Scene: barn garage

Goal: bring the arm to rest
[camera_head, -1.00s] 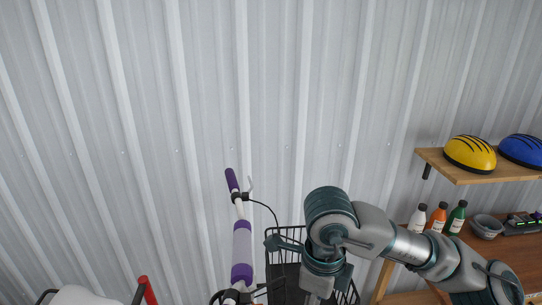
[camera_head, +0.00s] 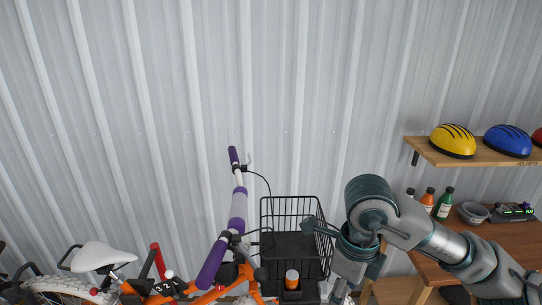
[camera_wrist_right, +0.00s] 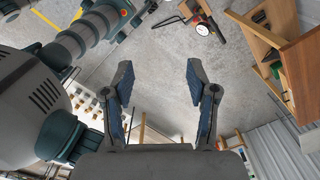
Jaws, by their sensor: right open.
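My right arm (camera_head: 435,240) comes in from the lower right of the head view, bent at a teal joint, with its lower part hanging down beside the bike basket. In the right wrist view, my right gripper (camera_wrist_right: 159,78) is open. Its two dark, blue-sided fingers are apart with nothing between them, and grey floor lies beyond. In the head view the right fingertips cannot be made out. My left gripper is in neither view.
An orange bike with purple grips (camera_head: 238,210) and a black wire basket (camera_head: 300,207) stands left of the arm. Corrugated wall stands behind.

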